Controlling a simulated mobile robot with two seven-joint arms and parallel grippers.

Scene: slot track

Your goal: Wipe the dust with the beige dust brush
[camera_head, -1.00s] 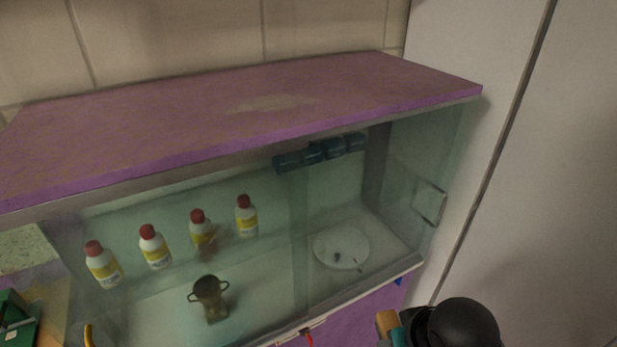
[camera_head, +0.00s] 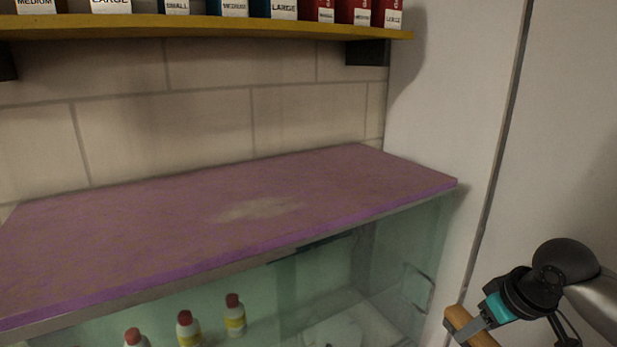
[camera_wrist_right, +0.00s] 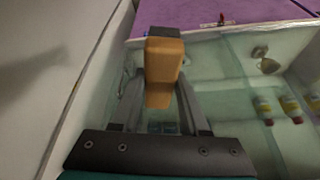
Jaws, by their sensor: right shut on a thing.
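The dust is a pale, irregular patch (camera_head: 262,209) on the purple cabinet top (camera_head: 130,235). My right gripper (camera_head: 478,331) is at the lower right of the head view, in front of the cabinet and away from the dust. It is shut on the beige dust brush (camera_head: 459,319), whose tan, wood-coloured part shows. In the right wrist view the brush (camera_wrist_right: 164,62) sits between the fingers of the gripper (camera_wrist_right: 160,92). My left gripper is not in view.
A yellow shelf (camera_head: 230,27) with several labelled boxes (camera_head: 285,9) hangs above the cabinet. White bottles with red caps (camera_head: 235,318) stand behind the glass front (camera_head: 330,290). A tall pale panel (camera_head: 450,90) borders the right side. The purple top is otherwise clear.

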